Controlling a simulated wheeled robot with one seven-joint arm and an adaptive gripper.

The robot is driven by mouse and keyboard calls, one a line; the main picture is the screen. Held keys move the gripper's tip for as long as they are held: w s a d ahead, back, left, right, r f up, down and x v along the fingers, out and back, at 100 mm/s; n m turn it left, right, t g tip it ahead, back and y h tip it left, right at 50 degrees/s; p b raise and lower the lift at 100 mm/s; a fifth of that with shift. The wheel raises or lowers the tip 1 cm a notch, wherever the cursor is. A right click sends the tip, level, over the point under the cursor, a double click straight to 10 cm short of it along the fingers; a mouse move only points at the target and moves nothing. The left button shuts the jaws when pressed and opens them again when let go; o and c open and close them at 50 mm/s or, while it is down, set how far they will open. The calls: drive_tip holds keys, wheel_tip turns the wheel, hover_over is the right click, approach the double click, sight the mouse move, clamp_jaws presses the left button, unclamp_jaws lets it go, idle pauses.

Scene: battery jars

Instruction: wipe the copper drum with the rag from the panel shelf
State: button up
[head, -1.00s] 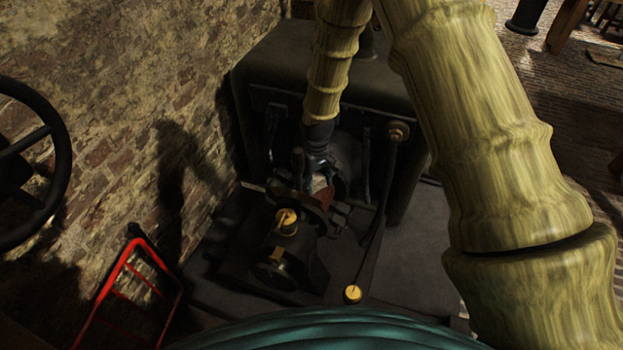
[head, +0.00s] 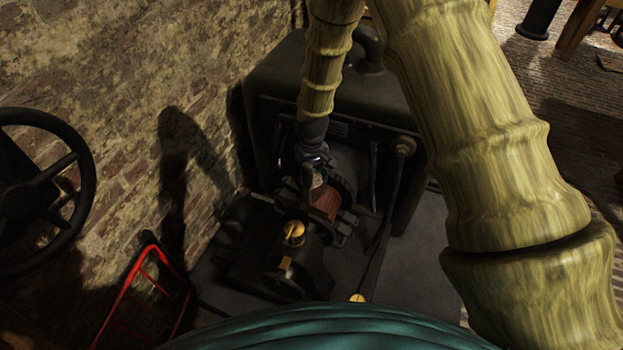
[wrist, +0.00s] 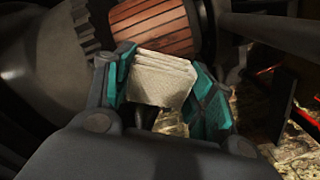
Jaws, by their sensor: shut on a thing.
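The copper drum (wrist: 150,28) shows in the wrist view as a ribbed, reddish-brown cylinder at the top, just beyond my fingertips. In the head view the drum (head: 325,203) sits in the middle of the dark machine. My gripper (wrist: 165,85) is shut on the rag (wrist: 160,80), a folded, off-white cloth held between the teal finger pads. The rag's far edge lies close to the drum; I cannot tell whether they touch. In the head view my gripper (head: 312,172) is just above and left of the drum, and the rag is hard to make out there. The panel shelf is not clearly visible.
A toothed dark ring (wrist: 70,45) stands left of the drum in the wrist view. The machine has a yellow-topped fitting (head: 294,234) in front and a rod (head: 387,205) at its right. A handwheel (head: 35,190) and red frame (head: 145,295) are at the left, by a brick wall.

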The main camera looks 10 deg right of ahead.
drive_tip(key=shift+r+p, duration=0.85)
drive_tip(key=shift+r, duration=0.65)
